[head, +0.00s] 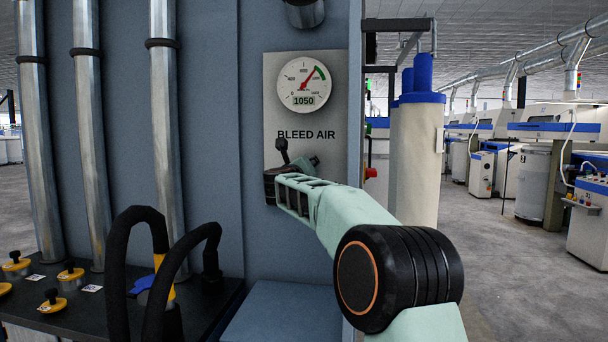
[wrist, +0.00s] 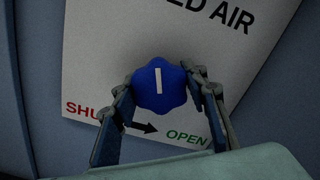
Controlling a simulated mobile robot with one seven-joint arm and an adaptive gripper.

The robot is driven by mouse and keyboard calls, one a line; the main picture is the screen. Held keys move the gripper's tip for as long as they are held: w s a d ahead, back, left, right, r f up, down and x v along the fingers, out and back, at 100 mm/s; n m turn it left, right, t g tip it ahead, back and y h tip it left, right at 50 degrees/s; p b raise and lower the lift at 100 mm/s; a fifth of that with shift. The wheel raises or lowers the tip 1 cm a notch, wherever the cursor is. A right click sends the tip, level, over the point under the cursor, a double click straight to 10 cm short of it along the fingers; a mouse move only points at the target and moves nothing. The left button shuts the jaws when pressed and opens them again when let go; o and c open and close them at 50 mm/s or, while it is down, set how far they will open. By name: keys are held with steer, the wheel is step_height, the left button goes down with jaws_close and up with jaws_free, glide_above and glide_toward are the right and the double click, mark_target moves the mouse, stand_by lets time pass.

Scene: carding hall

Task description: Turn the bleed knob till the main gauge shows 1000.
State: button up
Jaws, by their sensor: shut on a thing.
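The main gauge (head: 304,81) is at the top of the grey BLEED AIR panel in the head view. Its digital readout shows 1050, and its red needle points up and right, by the green band. The bleed knob (wrist: 159,85) is blue and lobed with a white mark, seen in the wrist view. My gripper (wrist: 166,92) is shut on the knob, with one finger on each side. In the head view my gripper (head: 278,181) is at the lower part of the panel and hides the knob. The white mark points nearly straight up in the wrist view.
The panel (wrist: 110,60) carries a red SHUT label, a black arrow and a green OPEN label below the knob. Black hoses (head: 137,225) and yellow fittings (head: 70,276) are at lower left. A red button (head: 371,173) shows right of the panel. The aisle at right is open floor.

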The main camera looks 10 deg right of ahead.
steer(key=shift+m, duration=0.6)
steer(key=shift+b, duration=0.3)
steer(key=o, duration=1.2)
steer(key=shift+s, duration=0.1)
steer(key=v, duration=1.2)
steer(key=shift+a+r, duration=0.1)
